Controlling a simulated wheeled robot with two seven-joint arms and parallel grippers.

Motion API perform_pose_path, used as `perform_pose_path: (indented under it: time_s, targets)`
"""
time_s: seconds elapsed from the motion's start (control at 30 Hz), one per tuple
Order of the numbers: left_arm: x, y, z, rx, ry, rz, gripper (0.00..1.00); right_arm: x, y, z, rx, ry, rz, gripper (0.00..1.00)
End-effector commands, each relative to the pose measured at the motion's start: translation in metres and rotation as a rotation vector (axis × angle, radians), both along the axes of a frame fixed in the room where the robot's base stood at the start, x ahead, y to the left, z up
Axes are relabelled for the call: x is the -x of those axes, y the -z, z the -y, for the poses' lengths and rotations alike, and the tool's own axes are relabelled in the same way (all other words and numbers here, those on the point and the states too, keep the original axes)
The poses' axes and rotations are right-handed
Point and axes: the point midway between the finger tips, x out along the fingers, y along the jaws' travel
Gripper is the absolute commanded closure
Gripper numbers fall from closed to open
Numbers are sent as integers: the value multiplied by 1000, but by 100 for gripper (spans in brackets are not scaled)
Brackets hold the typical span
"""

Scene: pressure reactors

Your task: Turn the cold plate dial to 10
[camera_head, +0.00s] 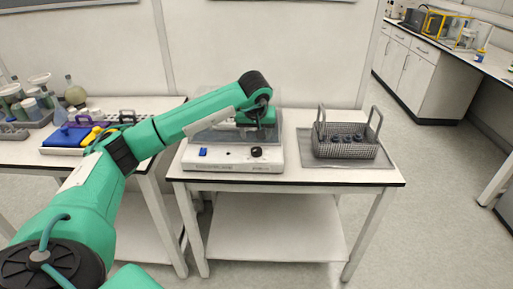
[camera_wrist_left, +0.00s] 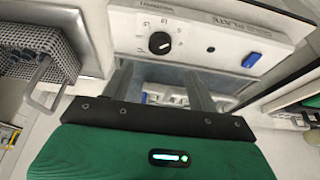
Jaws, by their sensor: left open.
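The cold plate (camera_head: 225,162) is a white box with a clear cover on the table. Its front panel carries a black dial (camera_head: 256,152) at the right and a blue switch (camera_head: 203,152) at the left. In the wrist view the panel is upside down, with the dial (camera_wrist_left: 160,43) ringed by numbers too small to read surely. A small white mark shows on the dial; its exact setting cannot be told. My left gripper (camera_wrist_left: 163,85) is open and empty, above and behind the panel, apart from the dial. Its fingertips are hidden in the head view. My right gripper is not in view.
A wire basket (camera_head: 346,149) with dark items stands on a grey tray (camera_head: 375,164) right of the cold plate. A table with flasks and a blue box (camera_head: 66,137) is at the left. A wall stands behind; the front table strip is clear.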

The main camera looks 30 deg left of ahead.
Motion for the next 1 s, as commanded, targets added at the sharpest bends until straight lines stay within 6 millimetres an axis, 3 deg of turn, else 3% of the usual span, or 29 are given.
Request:
perform_pose_path:
  time_s: [0.2,0.4,0.6,0.87,1.0]
  targets:
    - [-15,45,-9,3,-1,-4,41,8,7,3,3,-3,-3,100]
    - [-26,74,-15,3,-1,-2,41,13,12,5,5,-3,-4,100]
    - [-30,86,-18,3,-1,0,41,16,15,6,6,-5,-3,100]
    - [-31,87,-18,2,0,0,41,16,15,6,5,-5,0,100]
    - [-31,87,-18,3,-1,1,64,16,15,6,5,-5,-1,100]
